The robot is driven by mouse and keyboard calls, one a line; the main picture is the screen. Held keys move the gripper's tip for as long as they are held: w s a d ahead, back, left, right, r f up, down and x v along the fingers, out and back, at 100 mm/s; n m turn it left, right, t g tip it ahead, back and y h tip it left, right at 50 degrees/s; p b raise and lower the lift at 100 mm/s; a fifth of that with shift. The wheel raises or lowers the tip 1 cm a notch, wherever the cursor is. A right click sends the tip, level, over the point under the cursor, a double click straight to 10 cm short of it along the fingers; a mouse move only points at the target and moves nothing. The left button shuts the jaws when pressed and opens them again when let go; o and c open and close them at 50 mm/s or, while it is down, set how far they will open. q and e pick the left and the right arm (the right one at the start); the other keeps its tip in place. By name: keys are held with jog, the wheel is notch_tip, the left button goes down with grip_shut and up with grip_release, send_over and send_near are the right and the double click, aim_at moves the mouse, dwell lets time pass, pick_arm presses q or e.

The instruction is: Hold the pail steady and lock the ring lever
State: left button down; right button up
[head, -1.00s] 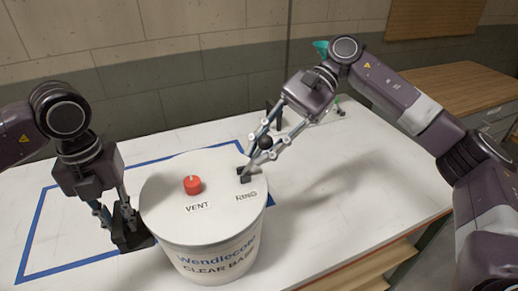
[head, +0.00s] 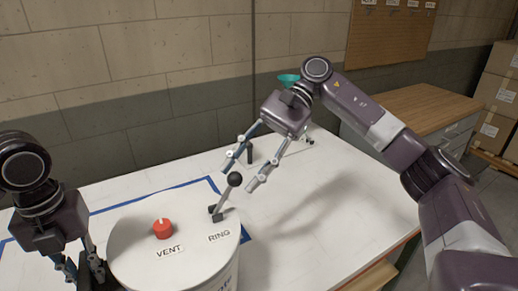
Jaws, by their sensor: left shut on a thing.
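The white pail (head: 132,262) stands at the lower left of the head view, its lower part cut off by the frame. Its lid bears a red vent cap (head: 162,229) and, at the back right by the RING label, the ring lever (head: 225,201). The lever stands up, leaning right, with a black ball knob on top. My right gripper (head: 240,177) is open, its fingertips apart around or just behind the knob; I cannot tell whether they touch it. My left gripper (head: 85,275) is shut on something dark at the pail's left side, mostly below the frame.
Blue tape (head: 145,197) marks the white table around the pail. Small dark items and a teal funnel (head: 288,79) are behind my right gripper. The table right of the pail is clear. A wooden-topped cabinet (head: 415,98) and stacked boxes (head: 497,85) stand beyond.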

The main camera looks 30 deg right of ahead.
jog(key=v, duration=0.7)
jog(key=shift+d+r, duration=0.25)
jog(key=shift+w, duration=0.1)
pick_arm(q)
jog(key=c, duration=1.7)
grip_release()
notch_tip(320, 180, up, 12)
